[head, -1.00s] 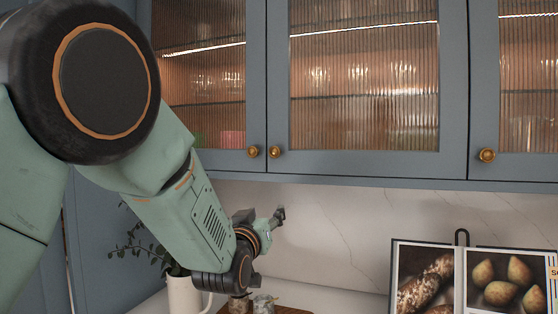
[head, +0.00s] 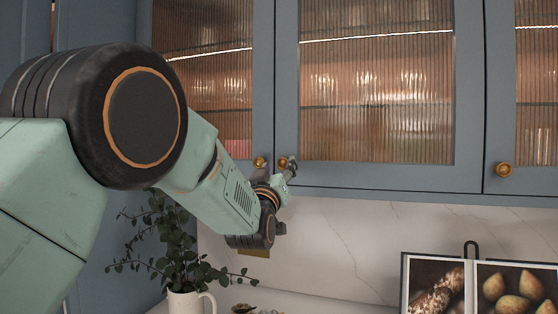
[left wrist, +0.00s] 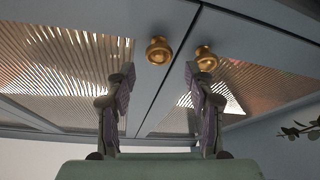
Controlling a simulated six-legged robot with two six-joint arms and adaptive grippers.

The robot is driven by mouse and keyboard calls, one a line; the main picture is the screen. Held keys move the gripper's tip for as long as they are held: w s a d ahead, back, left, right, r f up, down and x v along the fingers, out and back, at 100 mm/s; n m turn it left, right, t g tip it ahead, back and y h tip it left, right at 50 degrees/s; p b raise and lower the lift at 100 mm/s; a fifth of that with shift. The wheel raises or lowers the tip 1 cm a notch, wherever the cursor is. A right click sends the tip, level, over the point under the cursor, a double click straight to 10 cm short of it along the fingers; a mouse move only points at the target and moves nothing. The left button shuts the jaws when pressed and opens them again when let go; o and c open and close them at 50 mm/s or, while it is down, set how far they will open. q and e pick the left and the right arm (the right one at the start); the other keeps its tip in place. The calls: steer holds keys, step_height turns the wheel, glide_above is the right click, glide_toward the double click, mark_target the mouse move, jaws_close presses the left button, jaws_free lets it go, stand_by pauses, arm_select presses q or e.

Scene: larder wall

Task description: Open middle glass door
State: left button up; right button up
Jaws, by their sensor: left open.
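The middle glass door (head: 466,100) is shut, with ribbed glass in a blue-grey frame. Its round brass knob (head: 282,162) is at its lower left corner, partly covered by my left gripper (head: 291,170). The gripper is empty, and the knob appears beyond the fingertips; I cannot tell the exact distance. My right gripper is in neither view.
The left door's knob (head: 260,162) is close beside, and shows behind the right fingertip in the left wrist view (left wrist: 205,58). The right door's knob (head: 504,170) is farther off. A plant in a white jug (head: 187,303) and an open book (head: 435,285) stand below.

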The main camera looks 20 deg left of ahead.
mark_target(283, 163)
arm_select(q)
steer(key=w, duration=0.3)
steer(key=shift+w+a+f, duration=0.2)
steer(key=shift+w+f, duration=0.05)
steer(key=shift+w, duration=0.05)
steer(key=shift+w+d, duration=0.2)
steer(key=shift+w, duration=0.05)
steer(key=shift+s+d+r, duration=0.35)
steer(key=shift+s+r, duration=0.3)
steer(key=shift+s, duration=0.1)
steer(key=shift+s+r, duration=0.15)
steer(key=shift+s, duration=0.2)
steer(key=shift+a, duration=0.2)
steer(key=shift+w+a+f, duration=0.3)
steer(key=shift+w+f, duration=0.25)
steer(key=shift+w, duration=0.25)
steer(key=shift+c, duration=1.4)
steer(key=shift+w+f, duration=0.1)
steer(key=shift+w, duration=0.1)
steer(key=shift+c, duration=0.7)
steer(key=shift+s+d+r, duration=0.35)
steer(key=shift+s+r, duration=0.1)
steer(key=shift+s, duration=0.2)
steer(key=c, duration=0.4)
steer(key=shift+w+a, duration=0.2)
steer(key=shift+w, duration=0.1)
jaws_close()
steer(key=shift+w+f, duration=0.15)
steer(key=shift+d, duration=0.1)
steer(key=shift+s, duration=0.2)
